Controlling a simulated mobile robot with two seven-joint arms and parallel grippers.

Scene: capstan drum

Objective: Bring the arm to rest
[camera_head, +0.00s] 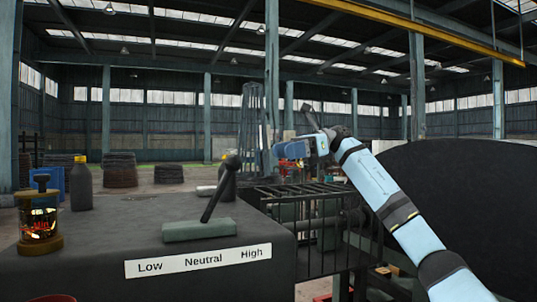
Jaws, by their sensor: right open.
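My right arm comes in from the lower right, and its gripper (284,152) is raised in the air, open and empty. It is up and to the right of the lever (219,190), apart from it. The lever is a dark stick with a round knob, tilted to the right on a grey-green base (200,229). A white label (198,262) reading Low, Neutral, High is on the front of the dark console (100,235). My left gripper is not in view.
A glass jar with a brass base (40,225) and a dark bottle with a yellow cap (81,185) stand on the console. A dark railing (320,225) is below my right arm. A large dark round shape (470,190) is at the right. The air around the gripper looks clear.

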